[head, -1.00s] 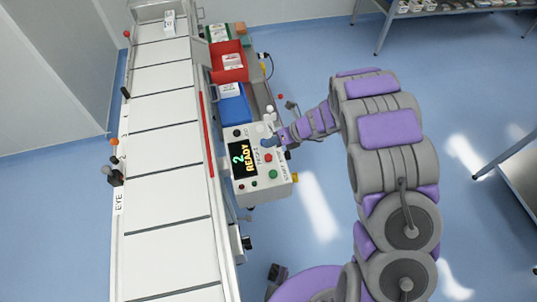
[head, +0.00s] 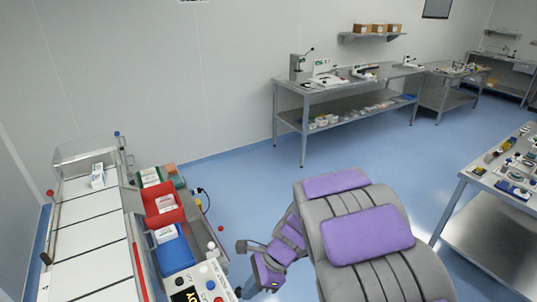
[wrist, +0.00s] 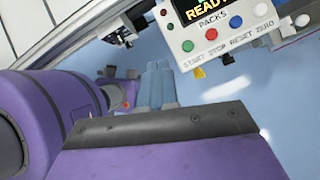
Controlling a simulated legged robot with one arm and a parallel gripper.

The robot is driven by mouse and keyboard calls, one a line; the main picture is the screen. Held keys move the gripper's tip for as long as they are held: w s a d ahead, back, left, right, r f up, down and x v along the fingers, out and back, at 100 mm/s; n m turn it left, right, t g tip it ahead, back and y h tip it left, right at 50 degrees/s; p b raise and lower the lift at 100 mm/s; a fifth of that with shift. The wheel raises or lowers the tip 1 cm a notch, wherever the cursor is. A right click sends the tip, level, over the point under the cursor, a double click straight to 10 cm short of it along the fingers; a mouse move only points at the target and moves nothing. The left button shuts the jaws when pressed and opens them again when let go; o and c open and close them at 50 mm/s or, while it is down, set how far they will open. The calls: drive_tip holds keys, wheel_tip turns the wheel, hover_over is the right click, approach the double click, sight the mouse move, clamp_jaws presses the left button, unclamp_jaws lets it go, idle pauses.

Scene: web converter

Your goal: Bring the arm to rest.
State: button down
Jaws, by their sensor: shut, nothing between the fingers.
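My arm (head: 345,235), purple and grey, stands raised in the lower right-centre of the head view. Its end bends down to the left, beside the converter's control box (head: 203,283). In the wrist view my gripper (wrist: 158,72) shows two blue-grey fingers side by side, shut and empty. They point towards the open blue floor, below and left of the control box (wrist: 228,28) in the picture, apart from it. The box carries coloured buttons and a lit display that reads "READY". In the head view the fingertips are hard to make out.
A white conveyor (head: 90,225) runs along the left, with a small white pack (head: 97,176) at its far end. Red (head: 163,204) and blue (head: 173,252) bins stand beside it. A steel bench (head: 345,83) is at the back wall, another table (head: 490,183) at right. Floor between is clear.

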drive_tip(key=s+d+r+n+h, duration=0.3)
drive_tip(key=s+d+r+n, duration=0.2)
drive_tip(key=s, duration=0.7)
drive_tip(key=s+d+r+n+h, duration=0.3)
drive_tip(key=s+d+r+n, duration=0.2)
drive_tip(key=s+d+n, duration=0.5)
drive_tip(key=s+d, duration=0.2)
drive_tip(key=d, duration=0.1)
drive_tip(key=shift+d, duration=0.25)
